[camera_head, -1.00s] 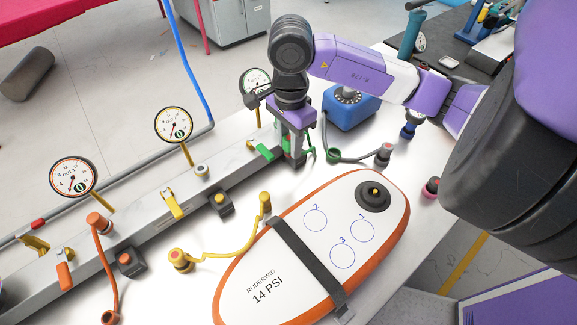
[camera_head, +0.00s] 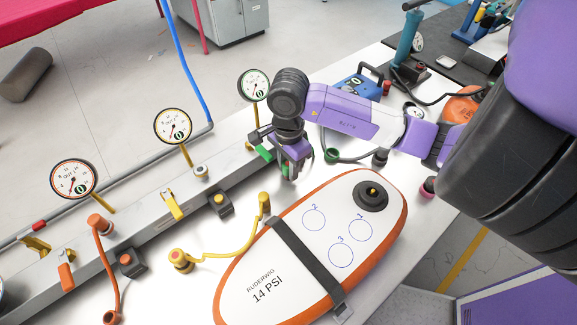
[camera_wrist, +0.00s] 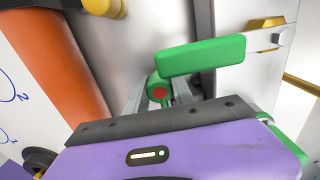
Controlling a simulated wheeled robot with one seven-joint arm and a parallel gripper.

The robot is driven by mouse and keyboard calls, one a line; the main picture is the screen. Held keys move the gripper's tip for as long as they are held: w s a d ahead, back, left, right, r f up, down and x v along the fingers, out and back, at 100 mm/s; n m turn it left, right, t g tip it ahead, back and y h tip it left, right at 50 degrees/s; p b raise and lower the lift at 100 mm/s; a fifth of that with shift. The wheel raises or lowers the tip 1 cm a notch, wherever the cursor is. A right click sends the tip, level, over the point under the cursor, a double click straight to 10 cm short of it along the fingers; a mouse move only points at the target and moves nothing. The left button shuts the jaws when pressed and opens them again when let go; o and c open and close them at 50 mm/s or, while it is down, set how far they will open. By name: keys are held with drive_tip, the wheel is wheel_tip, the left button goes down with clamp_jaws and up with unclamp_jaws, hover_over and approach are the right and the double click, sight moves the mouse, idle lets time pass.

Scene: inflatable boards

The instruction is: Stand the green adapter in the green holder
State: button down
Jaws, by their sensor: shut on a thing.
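My gripper (camera_head: 291,172) is beside the metal rail, pointing down, and is shut on the green adapter. In the wrist view the adapter (camera_wrist: 159,88) is a small green round piece with a red centre, between the grey fingers. A flat green lever (camera_wrist: 202,57) on the rail lies just beyond the fingers and also shows left of my gripper in the head view (camera_head: 264,153). I cannot make out the green holder; my gripper hides that part of the rail. A green edge (camera_wrist: 287,145) shows past my purple gripper body, but I cannot tell what it belongs to.
The orange-edged board (camera_head: 300,260) lies in front of my gripper. A green-ended hose (camera_head: 332,156) lies to its right. A gauge (camera_head: 254,85) stands behind.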

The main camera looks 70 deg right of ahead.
drive_tip(key=shift+f, duration=0.2)
drive_tip(key=c, duration=1.1)
unclamp_jaws()
drive_tip(key=shift+r, duration=0.2)
